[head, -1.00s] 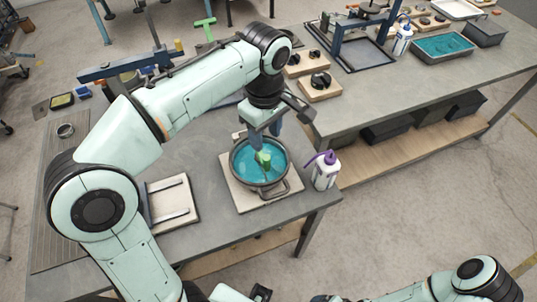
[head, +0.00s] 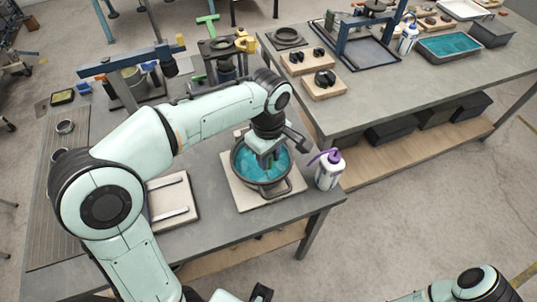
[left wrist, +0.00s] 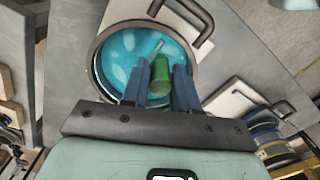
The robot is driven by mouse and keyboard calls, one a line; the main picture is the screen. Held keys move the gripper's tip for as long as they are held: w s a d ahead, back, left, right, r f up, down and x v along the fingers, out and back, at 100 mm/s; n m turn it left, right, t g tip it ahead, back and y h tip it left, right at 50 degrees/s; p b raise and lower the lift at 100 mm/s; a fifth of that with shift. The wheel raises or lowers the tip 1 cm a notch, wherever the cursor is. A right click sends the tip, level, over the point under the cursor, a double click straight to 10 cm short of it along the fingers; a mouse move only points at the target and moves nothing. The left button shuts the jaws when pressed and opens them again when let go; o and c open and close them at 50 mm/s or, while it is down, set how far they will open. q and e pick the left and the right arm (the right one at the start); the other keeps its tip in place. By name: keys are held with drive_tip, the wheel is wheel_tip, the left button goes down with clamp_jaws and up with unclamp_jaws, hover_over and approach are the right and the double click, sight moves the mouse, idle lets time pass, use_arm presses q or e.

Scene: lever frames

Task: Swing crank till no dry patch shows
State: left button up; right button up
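A round dark pan (head: 236,176) of teal liquid stands on a pale board (head: 238,196) on the near table. Paler patches show in the teal surface (left wrist: 113,68) in the left wrist view. A green crank handle (left wrist: 160,76) stands up inside the pan, on a light bar. My left gripper (head: 267,162) reaches down into the pan from above. In the left wrist view its two blue fingers (left wrist: 160,84) stand on either side of the handle, with narrow gaps seeming to show, so it looks open around it. My right gripper is not clearly seen.
A white bottle with a purple spout (head: 328,170) stands just right of the pan. A pale board with two metal rails (head: 173,198) lies to the left. The second table behind holds wooden blocks (head: 324,85) and a teal tray (head: 450,46).

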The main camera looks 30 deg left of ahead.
use_arm(q)
clamp_jaws()
drive_tip(key=m, duration=0.1)
drive_tip(key=a+m, duration=0.1)
drive_tip(key=s+m, duration=0.1)
drive_tip(key=m, duration=0.1)
drive_tip(key=shift+s+a+r, duration=0.1)
drive_tip(key=shift+a, duration=0.15)
drive_tip(key=m, duration=0.1)
drive_tip(key=a+m+p, duration=0.1)
drive_tip(key=m, duration=0.1)
drive_tip(key=shift+s, duration=0.25)
drive_tip(key=a+m, duration=0.1)
drive_tip(key=m, duration=0.2)
drive_tip(key=shift+a+m+p, duration=0.3)
drive_tip(key=shift+a, duration=0.1)
drive_tip(key=shift+w+a+m+p, duration=0.15)
drive_tip(key=shift+a+m, duration=0.3)
drive_tip(key=shift+m, duration=0.6)
drive_tip(key=shift+w+a+m+p, duration=0.1)
drive_tip(key=shift+a+m+p, duration=0.25)
drive_tip(key=shift+m, duration=0.7)
use_arm(e)
drive_tip(key=shift+w+r, duration=0.45)
drive_tip(key=shift+r, duration=0.25)
drive_tip(key=shift+w+r, duration=0.4)
drive_tip(key=shift+r, duration=0.3)
use_arm(q)
drive_tip(key=shift+a, duration=0.15)
